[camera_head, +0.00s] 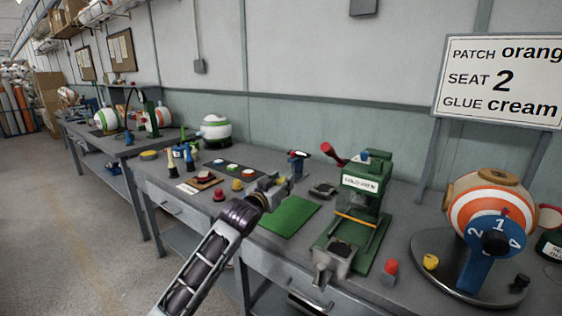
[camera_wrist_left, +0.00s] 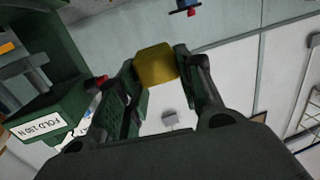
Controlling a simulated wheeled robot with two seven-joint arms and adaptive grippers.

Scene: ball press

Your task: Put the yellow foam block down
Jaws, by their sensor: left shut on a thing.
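The yellow foam block (camera_wrist_left: 157,65) is between the two fingertips of my left gripper (camera_wrist_left: 160,72) in the left wrist view, and the fingers are shut on it. In the head view my left gripper (camera_head: 275,187) is above the bench, near the left edge of a green mat (camera_head: 289,216). The held block cannot be made out clearly there. My right gripper is not in view.
A green press (camera_head: 361,180) stands right of the mat. A striped ball (camera_head: 463,213) with a blue numbered dial (camera_head: 482,252) is at the far right. Small coloured knobs and a dark tray (camera_head: 234,169) crowd the bench left of my gripper. The mat is bare.

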